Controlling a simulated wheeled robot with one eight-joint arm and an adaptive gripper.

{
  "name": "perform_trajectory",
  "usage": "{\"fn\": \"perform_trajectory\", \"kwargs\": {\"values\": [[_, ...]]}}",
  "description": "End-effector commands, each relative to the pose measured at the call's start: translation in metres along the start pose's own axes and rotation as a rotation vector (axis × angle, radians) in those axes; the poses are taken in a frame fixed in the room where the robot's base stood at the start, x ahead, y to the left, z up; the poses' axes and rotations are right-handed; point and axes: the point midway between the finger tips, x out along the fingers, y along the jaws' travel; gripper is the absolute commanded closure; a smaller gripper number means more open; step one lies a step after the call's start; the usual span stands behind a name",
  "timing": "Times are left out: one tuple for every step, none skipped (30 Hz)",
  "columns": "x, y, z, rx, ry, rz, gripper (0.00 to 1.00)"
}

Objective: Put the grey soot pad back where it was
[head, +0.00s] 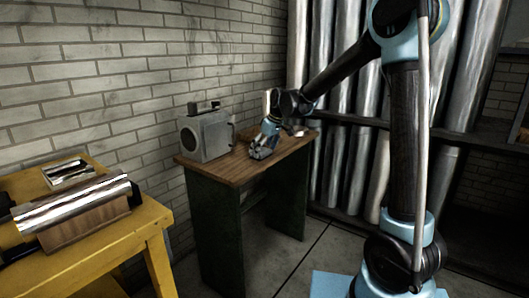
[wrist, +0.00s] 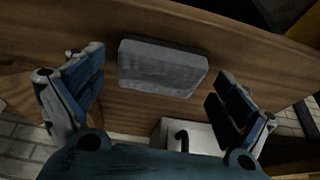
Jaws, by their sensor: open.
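The grey soot pad (wrist: 162,68) is a pale grey block lying on the wooden tabletop in the wrist view. My gripper (wrist: 160,75) is open, with one finger on each side of the pad and a visible gap to both. In the head view my gripper (head: 263,152) is low over the small table, to the right of the grey box, and the pad cannot be made out there.
A grey box (head: 205,136) with a round front opening and a side handle stands on the small wooden table (head: 238,172), a dark item on top. A yellow bench (head: 120,234) with a shiny pipe (head: 75,203) is at left. Tall pipes (head: 345,95) stand behind.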

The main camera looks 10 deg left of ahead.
Motion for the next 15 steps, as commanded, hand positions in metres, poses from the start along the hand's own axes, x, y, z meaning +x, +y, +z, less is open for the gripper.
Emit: {"fn": "perform_trajectory", "kwargs": {"values": [[-0.005, 0.000, 0.000, 0.000, 0.000, 0.000, 0.06], [-0.008, 0.000, 0.000, 0.000, 0.000, 0.000, 0.06], [-0.013, 0.000, 0.000, 0.000, 0.000, 0.000, 0.06], [-0.017, 0.000, 0.000, 0.000, 0.000, 0.000, 0.06], [-0.022, 0.000, 0.000, 0.000, 0.000, 0.000, 0.06], [-0.029, 0.000, 0.001, 0.000, 0.000, 0.000, 0.06], [-0.035, 0.000, 0.001, 0.000, 0.000, 0.000, 0.06], [-0.040, 0.000, 0.000, 0.000, 0.000, 0.000, 0.06], [-0.048, 0.000, 0.001, 0.000, 0.000, 0.000, 0.06], [-0.054, 0.000, 0.001, 0.001, 0.000, 0.000, 0.06], [-0.059, 0.000, 0.001, 0.001, 0.000, 0.000, 0.06], [-0.067, 0.000, 0.001, 0.001, 0.000, 0.000, 0.06], [-0.073, 0.000, 0.001, 0.002, 0.000, 0.000, 0.06], [-0.078, 0.000, 0.001, 0.002, 0.000, 0.000, 0.06], [-0.085, 0.000, 0.001, 0.002, 0.000, 0.000, 0.06]]}}
